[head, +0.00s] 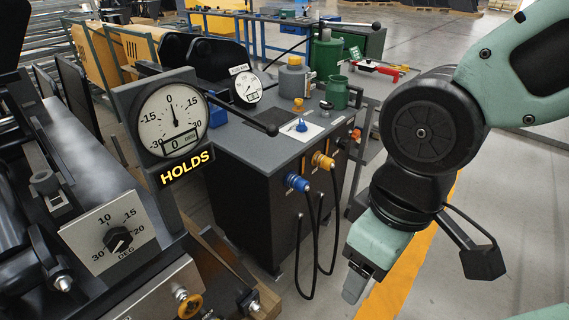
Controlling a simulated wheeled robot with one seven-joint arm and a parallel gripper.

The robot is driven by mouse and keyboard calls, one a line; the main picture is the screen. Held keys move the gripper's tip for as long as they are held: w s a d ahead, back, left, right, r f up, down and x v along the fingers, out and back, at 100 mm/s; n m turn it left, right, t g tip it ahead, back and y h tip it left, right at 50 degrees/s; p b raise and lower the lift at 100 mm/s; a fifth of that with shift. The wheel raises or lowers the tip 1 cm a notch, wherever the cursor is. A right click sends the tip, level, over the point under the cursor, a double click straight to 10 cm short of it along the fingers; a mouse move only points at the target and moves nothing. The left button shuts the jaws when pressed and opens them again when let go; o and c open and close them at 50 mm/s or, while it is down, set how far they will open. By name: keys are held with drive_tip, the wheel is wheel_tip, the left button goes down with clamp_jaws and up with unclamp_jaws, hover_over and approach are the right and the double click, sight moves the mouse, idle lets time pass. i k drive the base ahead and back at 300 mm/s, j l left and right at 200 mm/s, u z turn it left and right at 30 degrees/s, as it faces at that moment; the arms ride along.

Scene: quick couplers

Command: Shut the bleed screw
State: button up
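Nothing in view is labelled as the bleed screw, so I cannot tell which fitting it is. A small blue knob (301,126) stands on a white plate on top of the dark cabinet. A yellow knob (298,104) sits just behind it. A brass-coloured knob (188,304) is on the metal block at the lower left. My gripper (357,283) hangs over the floor to the right of the cabinet, pointing down and apart from all of these. Its fingers overlap from this angle, so their opening is unclear.
Blue (298,183) and orange (322,161) couplers with hanging black hoses stick out of the cabinet's (245,190) front. A dial gauge (172,120) with a "HOLDS" sign (187,168) and an angle selector (117,240) stand at left. Green cans (336,93) stand on the cabinet. Floor at right is clear.

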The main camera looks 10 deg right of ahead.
sight(298, 101)
drive_tip(key=i+l+u, duration=0.1)
drive_tip(key=i+l, duration=0.45)
drive_tip(key=i, duration=0.2)
drive_tip(key=i+l+u, duration=0.15)
drive_tip(key=i+l, duration=0.6)
drive_tip(key=i, duration=0.3)
drive_tip(key=i+l, duration=0.15)
drive_tip(key=i, duration=0.2)
